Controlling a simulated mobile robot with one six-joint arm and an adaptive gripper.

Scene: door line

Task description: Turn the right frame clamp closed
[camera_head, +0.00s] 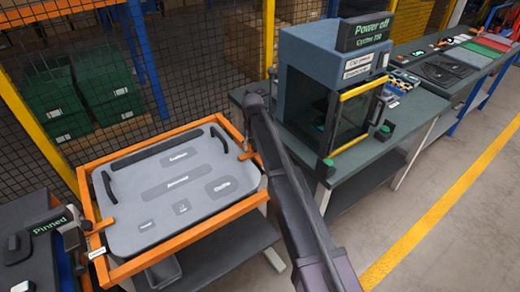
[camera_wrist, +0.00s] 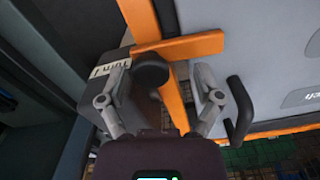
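The right frame clamp (camera_head: 246,151) is an orange bar on the right side of the orange frame (camera_head: 193,238). In the wrist view the clamp bar (camera_wrist: 195,45) crosses the frame's edge, its end over the grey panel (camera_wrist: 245,45). A dark round knob (camera_wrist: 151,72) sits at the bar's other end, beside a dark block labelled "Turn" (camera_wrist: 112,66). My gripper (camera_wrist: 162,80) is open, with one finger on each side of the knob. Finger contact cannot be told. In the head view my arm hides part of the clamp area.
The left clamp (camera_head: 98,228) lies across the frame's left edge, near a sign reading "Pinned" (camera_head: 50,221). A blue-grey machine with a "Power off" sign (camera_head: 364,30) stands on the bench (camera_head: 408,115) right of my arm. Mesh fencing (camera_head: 205,55) is behind. Floor is clear at right.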

